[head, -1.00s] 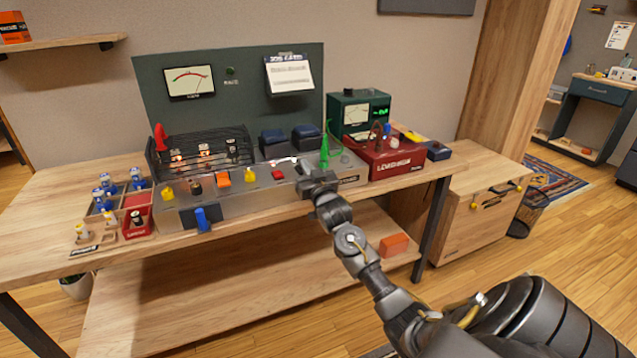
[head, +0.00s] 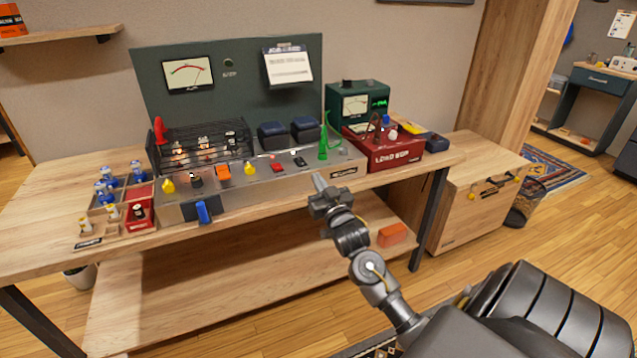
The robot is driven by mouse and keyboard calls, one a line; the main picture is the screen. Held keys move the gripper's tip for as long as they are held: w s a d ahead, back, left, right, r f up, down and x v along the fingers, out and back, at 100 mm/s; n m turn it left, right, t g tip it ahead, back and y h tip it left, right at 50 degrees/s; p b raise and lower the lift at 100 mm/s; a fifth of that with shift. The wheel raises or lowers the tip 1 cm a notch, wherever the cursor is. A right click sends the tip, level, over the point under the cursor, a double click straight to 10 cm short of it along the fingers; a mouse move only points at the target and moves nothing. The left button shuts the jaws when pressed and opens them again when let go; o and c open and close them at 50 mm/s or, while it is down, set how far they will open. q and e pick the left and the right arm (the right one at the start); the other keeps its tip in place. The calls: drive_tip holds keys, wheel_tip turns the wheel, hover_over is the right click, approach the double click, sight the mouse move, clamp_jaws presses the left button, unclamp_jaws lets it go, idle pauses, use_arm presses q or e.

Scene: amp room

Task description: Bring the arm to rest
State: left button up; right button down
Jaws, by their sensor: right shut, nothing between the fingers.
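My right gripper (head: 319,182) is shut and empty. It hangs in front of the front edge of the workbench (head: 60,195), apart from the amp unit (head: 265,187) with its switches and knobs. My right arm comes in from the lower right. My left arm and gripper are not in view.
A red load box (head: 385,154) and a green meter (head: 358,103) stand on the bench's right. A tray of blue-capped parts (head: 92,212) and a red bin (head: 149,218) sit at the left. An orange box (head: 392,235) lies on the lower shelf. A wooden cabinet (head: 470,215) stands right.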

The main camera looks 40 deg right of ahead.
idle(0.5)
